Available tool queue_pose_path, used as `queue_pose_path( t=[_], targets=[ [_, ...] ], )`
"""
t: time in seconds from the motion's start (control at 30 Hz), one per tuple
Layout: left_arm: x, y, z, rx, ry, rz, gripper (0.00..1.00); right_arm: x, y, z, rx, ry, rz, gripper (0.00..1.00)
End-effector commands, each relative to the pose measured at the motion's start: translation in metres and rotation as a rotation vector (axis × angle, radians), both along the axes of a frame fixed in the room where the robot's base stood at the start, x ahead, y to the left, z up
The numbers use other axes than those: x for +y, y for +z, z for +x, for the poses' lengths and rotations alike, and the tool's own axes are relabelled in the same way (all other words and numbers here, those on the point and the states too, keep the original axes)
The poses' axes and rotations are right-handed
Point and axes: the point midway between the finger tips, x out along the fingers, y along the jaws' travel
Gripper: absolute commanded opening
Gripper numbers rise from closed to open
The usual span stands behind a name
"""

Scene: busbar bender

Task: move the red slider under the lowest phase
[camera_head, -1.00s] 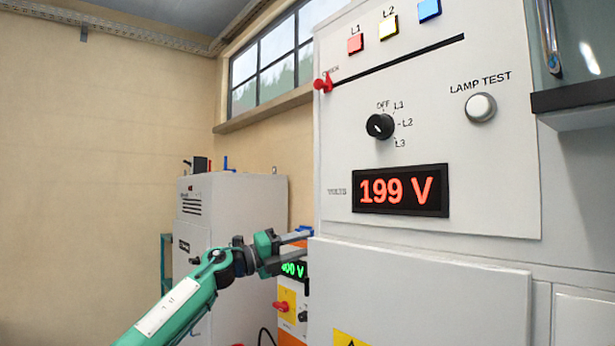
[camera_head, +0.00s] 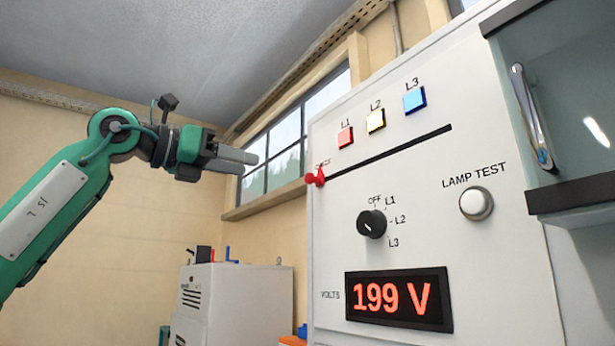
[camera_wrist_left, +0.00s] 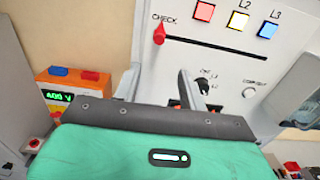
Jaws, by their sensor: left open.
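The red slider (camera_head: 315,178) sits at the left end of a dark slot (camera_head: 390,152) on the grey panel, by the CHECK label. It also shows in the left wrist view (camera_wrist_left: 159,34). Above the slot are the phase lamps: red L1 (camera_head: 345,137), yellow L2 (camera_head: 375,121) and blue L3 (camera_head: 414,99). A red display (camera_head: 400,299) reads 199 V. My left gripper (camera_head: 250,160) is open and empty, left of the slider and slightly higher in the head view, apart from it. My right gripper is not in view.
A black rotary knob (camera_head: 371,223) marked OFF, L1, L2, L3 and a LAMP TEST button (camera_head: 476,204) sit below the slot. A cabinet with a handle (camera_head: 532,118) stands at right. In the left wrist view an orange box (camera_wrist_left: 75,85) is at left.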

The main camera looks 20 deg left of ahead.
Motion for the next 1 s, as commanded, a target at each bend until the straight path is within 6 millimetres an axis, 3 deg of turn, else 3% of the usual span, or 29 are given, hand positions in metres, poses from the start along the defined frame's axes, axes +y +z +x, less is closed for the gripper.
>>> queue_pose_path(
  t=[0.17,0.37,0.7,1.0],
  targets=[
    [-0.001,0.005,-0.002,-0.009,0.015,0.013,0.42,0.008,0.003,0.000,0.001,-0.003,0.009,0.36],
    [-0.021,0.008,0.024,-0.008,0.013,0.013,0.42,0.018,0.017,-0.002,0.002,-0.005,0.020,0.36],
    [-0.064,0.007,0.080,-0.008,0.013,0.012,0.42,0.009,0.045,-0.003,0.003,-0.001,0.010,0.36],
    [-0.081,0.005,0.102,-0.010,0.013,0.009,0.42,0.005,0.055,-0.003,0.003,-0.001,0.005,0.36]
  ],
)
